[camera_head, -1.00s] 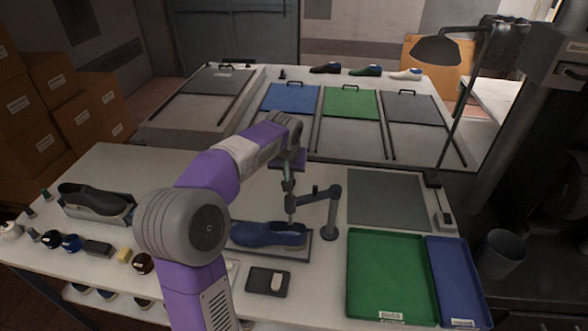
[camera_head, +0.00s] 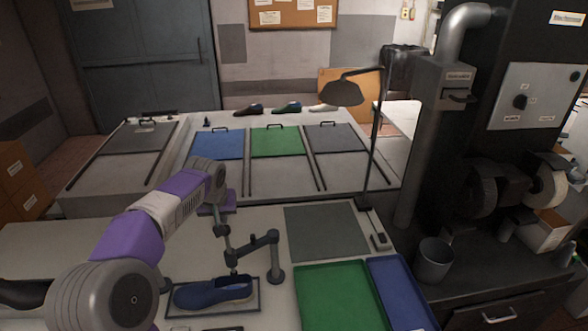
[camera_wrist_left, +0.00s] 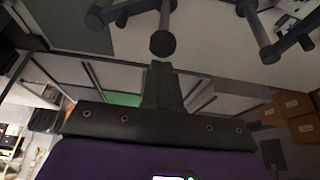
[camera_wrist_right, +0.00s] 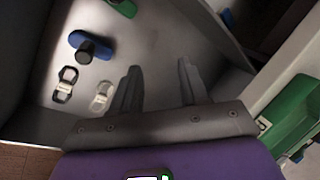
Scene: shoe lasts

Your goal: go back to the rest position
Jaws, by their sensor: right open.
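My left gripper (camera_head: 217,208) shows in the head view at the end of the purple arm, above and behind the grey clamp stand (camera_head: 274,262). In the left wrist view its fingers (camera_wrist_left: 161,70) look pressed together, with nothing seen between them. A round dark knob (camera_wrist_left: 162,43) lies just beyond the tips; I cannot tell if they touch. A blue shoe (camera_head: 213,293) lies on a dark plate under the clamp. My right gripper (camera_wrist_right: 160,75) is open and empty in the right wrist view; it is not in the head view.
A green tray (camera_head: 340,300) and a blue tray (camera_head: 403,295) lie right of the clamp. A grey mat (camera_head: 325,232) is behind them. A lamp (camera_head: 343,93) rises at the table's right edge. A cup (camera_head: 434,262) stands on the dark bench.

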